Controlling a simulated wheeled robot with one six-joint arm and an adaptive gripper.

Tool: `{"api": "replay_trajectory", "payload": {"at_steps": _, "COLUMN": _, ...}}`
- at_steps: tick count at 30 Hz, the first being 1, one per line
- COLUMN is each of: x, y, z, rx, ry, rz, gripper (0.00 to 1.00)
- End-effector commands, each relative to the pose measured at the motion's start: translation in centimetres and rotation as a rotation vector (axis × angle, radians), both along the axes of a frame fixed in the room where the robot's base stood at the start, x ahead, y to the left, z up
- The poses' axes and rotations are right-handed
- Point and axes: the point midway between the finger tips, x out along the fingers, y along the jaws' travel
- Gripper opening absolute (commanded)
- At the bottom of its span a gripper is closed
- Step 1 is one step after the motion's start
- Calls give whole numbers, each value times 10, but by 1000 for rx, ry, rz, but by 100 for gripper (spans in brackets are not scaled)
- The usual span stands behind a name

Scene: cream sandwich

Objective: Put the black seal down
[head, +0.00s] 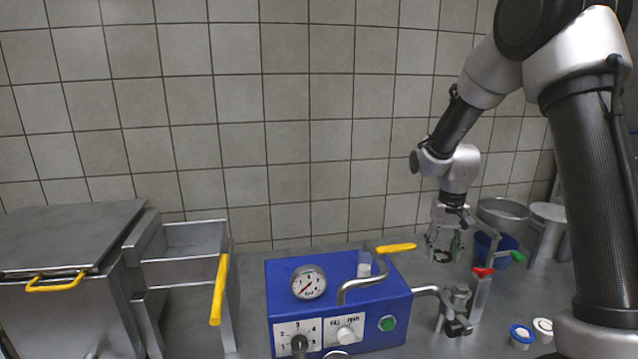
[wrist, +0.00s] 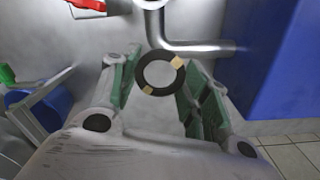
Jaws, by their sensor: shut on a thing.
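The black seal (wrist: 141,76) is a flat black ring with two tan patches. In the wrist view it sits between the green-padded fingertips of my gripper (wrist: 158,82), which is shut on it. In the head view the seal (head: 443,260) shows small and dark below my gripper (head: 444,248), held in the air behind the pipe at the right of the blue machine. The grey worktop shows through the ring's hole. How high the seal is above the worktop is hard to tell.
The blue machine (head: 397,309) has a gauge, knobs and a yellow-handled lever. A red-handled valve (head: 482,272) stands close to my gripper. A blue bucket (head: 488,250), a steel pot (head: 505,214) and small lids (head: 521,334) are at right. Steel bins (head: 70,250) are at left.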

Motion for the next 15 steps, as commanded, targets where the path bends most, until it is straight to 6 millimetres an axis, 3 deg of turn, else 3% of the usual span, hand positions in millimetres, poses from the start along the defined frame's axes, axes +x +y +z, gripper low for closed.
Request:
{"api": "replay_trajectory", "payload": {"at_steps": 3, "x": 5, "y": 16, "z": -47, "rx": 0, "ry": 8, "rz": 103, "gripper": 37}}
{"api": "replay_trajectory", "payload": {"at_steps": 6, "x": 0, "y": 23, "z": -74, "rx": 0, "ry": 5, "rz": 118, "gripper": 37}}
{"api": "replay_trajectory", "payload": {"at_steps": 10, "x": -6, "y": 29, "z": -89, "rx": 0, "ry": 1, "rz": 130, "gripper": 37}}
{"api": "replay_trajectory", "payload": {"at_steps": 15, "x": -5, "y": 29, "z": -89, "rx": 0, "ry": -2, "rz": 128, "gripper": 37}}
